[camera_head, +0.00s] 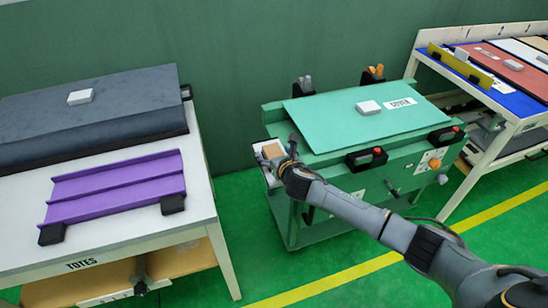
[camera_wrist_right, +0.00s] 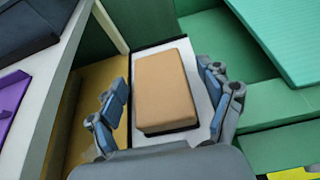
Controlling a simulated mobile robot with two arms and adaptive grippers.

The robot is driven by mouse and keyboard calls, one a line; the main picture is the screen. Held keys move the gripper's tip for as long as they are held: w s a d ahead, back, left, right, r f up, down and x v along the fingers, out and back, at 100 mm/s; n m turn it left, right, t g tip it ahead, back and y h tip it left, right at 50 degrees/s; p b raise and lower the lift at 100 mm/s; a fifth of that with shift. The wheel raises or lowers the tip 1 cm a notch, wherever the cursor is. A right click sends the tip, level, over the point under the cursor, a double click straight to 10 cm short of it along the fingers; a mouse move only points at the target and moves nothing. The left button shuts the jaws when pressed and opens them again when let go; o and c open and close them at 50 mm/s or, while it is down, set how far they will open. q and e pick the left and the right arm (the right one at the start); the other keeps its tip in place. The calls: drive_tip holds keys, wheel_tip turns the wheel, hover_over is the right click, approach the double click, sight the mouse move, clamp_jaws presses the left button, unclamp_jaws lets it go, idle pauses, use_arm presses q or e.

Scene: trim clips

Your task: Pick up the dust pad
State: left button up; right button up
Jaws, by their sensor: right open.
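The dust pad looks to be the tan block (camera_head: 272,151) with a dark underside, on a small white shelf (camera_head: 261,162) at the left end of the green cart. It also shows in the wrist view as the tan block (camera_wrist_right: 166,85), lying flat. My right gripper (camera_head: 284,158) is at the pad, partly covering it in the head view. In the wrist view my right gripper (camera_wrist_right: 166,98) is open, with one finger on each side of the pad. A gap shows on both sides. I cannot tell the exact height of the fingertips. My left gripper is not in view.
The green cart (camera_head: 335,225) carries a sloped green panel (camera_head: 340,110) with a white block (camera_head: 368,107) and black clips. A white table (camera_head: 205,200) with a purple rack (camera_head: 120,190) stands to the left. Another table (camera_head: 475,175) stands at the right.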

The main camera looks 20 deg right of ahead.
drive_tip(key=c, duration=1.3)
drive_tip(key=shift+o, duration=0.2)
drive_tip(key=shift+r, duration=0.15)
